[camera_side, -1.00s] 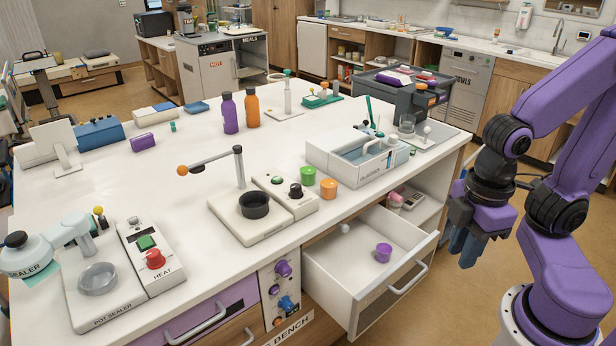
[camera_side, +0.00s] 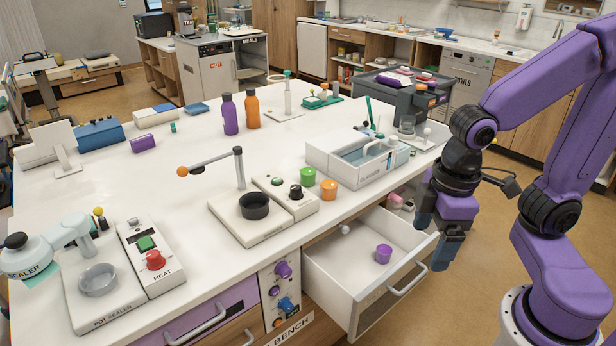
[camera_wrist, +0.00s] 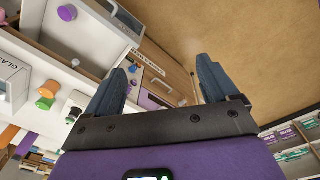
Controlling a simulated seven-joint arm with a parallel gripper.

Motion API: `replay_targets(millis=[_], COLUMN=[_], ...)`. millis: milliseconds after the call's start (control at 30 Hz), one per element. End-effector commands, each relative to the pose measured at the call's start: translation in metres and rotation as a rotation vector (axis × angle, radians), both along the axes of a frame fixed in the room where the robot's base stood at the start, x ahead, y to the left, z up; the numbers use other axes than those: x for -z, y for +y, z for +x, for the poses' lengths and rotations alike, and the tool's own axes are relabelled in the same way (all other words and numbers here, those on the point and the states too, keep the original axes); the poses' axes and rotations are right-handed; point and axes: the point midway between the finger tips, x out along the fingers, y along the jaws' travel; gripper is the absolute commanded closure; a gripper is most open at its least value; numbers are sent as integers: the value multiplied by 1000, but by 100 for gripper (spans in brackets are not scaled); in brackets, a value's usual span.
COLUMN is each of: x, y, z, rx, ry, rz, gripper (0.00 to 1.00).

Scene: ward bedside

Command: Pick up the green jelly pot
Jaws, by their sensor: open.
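In the wrist view the green pot (camera_wrist: 45,103) shows at the left, beside the orange pot (camera_wrist: 49,88). My gripper (camera_side: 432,245) is open and empty. It hangs in front of the bench, right of the open drawer, well apart from the green pot. In the wrist view its two fingers (camera_wrist: 165,88) are spread, with nothing between them.
The open drawer (camera_side: 318,273) juts out below the pots and holds a purple pot (camera_side: 383,253) and a small white item. A hinged arm with an orange ball (camera_side: 182,171) stands to the left.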

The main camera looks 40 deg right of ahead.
Motion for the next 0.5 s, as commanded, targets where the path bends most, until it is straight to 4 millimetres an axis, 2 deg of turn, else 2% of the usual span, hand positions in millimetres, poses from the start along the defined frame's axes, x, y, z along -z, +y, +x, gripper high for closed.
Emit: replay_targets(millis=[33,233,500], x=[-2,-8,-11], y=[7,28,37], z=[18,90,187], rx=[60,306,636], ry=[-14,-78,-169], rz=[-2,4,15], gripper=[13,13,13])
